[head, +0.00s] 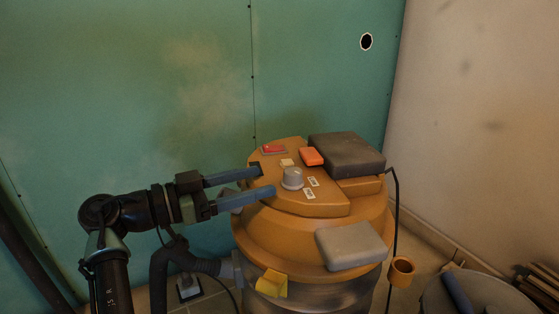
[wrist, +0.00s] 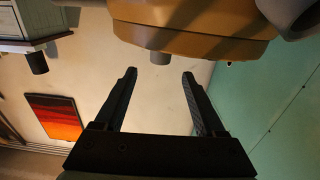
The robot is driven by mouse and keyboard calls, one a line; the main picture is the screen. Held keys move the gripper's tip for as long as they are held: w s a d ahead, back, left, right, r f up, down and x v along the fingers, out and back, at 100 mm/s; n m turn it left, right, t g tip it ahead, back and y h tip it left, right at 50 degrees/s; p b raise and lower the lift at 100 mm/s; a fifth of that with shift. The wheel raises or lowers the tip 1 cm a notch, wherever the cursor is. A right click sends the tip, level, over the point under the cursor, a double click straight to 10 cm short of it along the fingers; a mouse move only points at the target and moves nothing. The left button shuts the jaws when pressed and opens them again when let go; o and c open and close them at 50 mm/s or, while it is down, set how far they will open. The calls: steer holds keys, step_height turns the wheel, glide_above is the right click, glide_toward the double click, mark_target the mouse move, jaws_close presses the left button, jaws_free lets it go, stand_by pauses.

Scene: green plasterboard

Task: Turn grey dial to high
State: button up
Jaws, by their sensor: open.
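A grey dial (head: 292,178) stands on the sloped top of an orange vacuum-like machine (head: 255,222). Two small white labels (head: 311,188) lie just right of the dial; their text is too small to read. My gripper (head: 266,181) is open, with its two fingers pointing right toward the dial. The fingertips are just left of the dial, and no contact is clear. In the wrist view my gripper (wrist: 159,74) is open and empty. A small grey knob-like part (wrist: 159,58) shows there between and beyond the fingertips, under the orange body.
Near the dial are a red switch (head: 273,149), an orange button (head: 312,156) and a dark grey block (head: 347,155). A lighter grey block (head: 350,246) sits at the front. A green wall (head: 130,80) stands behind, and a black hose (head: 163,265) hangs at the left.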

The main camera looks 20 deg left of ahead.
steer(key=shift+p+v, duration=0.7)
steer(key=shift+v, duration=1.7)
steer(key=w+d+r+n+t+y+p, duration=0.1)
steer(key=w+d+r+n+y+p, duration=0.2)
steer(key=w+d+r+y+p, duration=0.55)
steer(key=d+r+n+t+p, duration=0.1)
steer(key=d+r, duration=0.2)
steer(key=r, duration=0.3)
steer(key=s+d+r+t+p, duration=0.1)
steer(key=d+r+t+p, duration=0.15)
steer(key=r, duration=0.35)
steer(key=d+r+n+t+p, duration=0.1)
steer(key=d+r, duration=0.2)
steer(key=r, duration=0.4)
steer(key=s+d+r+n+t+y+p, duration=0.1)
steer(key=s+d+r+t+p, duration=0.3)
steer(key=s+r, duration=0.65)
steer(key=s+d+r+n+t+y+p, duration=0.2)
steer(key=s+d+r+t, duration=0.2)
steer(key=s+d+r, duration=0.6)
steer(key=a+r+p, duration=0.2)
steer(key=r+p, duration=1.6)
steer(key=r, duration=0.1)
steer(key=w+a+r+p, duration=0.1)
steer(key=a+r+p, duration=0.1)
steer(key=r+p, duration=1.7)
steer(key=shift+w+r, duration=0.3)
steer(key=shift+r, duration=0.45)
